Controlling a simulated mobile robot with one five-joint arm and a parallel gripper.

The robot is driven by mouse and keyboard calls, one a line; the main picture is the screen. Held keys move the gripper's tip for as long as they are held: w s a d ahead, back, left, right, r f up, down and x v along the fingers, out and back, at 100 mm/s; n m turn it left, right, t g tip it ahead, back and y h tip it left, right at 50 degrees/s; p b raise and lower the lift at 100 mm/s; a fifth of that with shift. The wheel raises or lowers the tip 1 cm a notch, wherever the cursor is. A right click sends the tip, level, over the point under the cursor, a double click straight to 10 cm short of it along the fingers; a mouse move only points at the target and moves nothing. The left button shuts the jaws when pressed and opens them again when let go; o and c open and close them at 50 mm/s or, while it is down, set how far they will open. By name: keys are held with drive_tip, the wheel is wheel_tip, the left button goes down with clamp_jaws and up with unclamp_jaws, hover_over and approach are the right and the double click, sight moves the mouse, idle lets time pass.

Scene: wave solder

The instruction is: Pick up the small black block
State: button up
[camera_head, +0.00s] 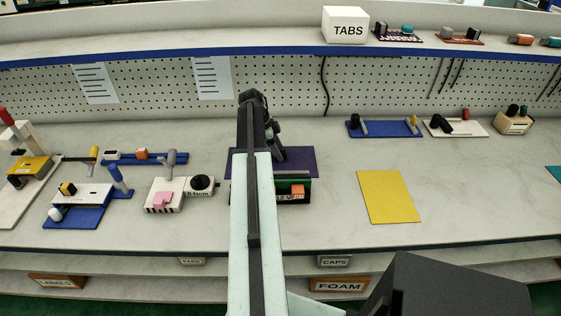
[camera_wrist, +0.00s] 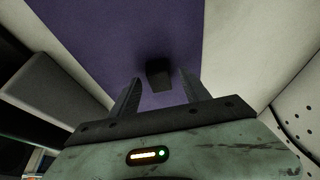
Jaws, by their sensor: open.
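The small black block (camera_wrist: 159,73) lies on the purple mat (camera_wrist: 110,35) in the wrist view. My gripper (camera_wrist: 160,88) is open, with one finger on each side of the near part of the block. I cannot tell whether either finger touches it. In the head view my arm reaches out over the purple mat (camera_head: 300,158), and the gripper end (camera_head: 275,135) is partly hidden behind the arm. I cannot make out the block in the head view.
A green and black box with an orange piece (camera_head: 297,191) stands at the mat's near edge, beside my arm. A white device with a pink piece (camera_head: 164,198) is to the left. A yellow mat (camera_head: 388,197) lies to the right.

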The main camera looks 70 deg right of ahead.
drive_tip(key=shift+s+f, duration=0.1)
clamp_jaws()
wheel_tip(320, 180, up, 10)
drive_tip(key=p, duration=1)
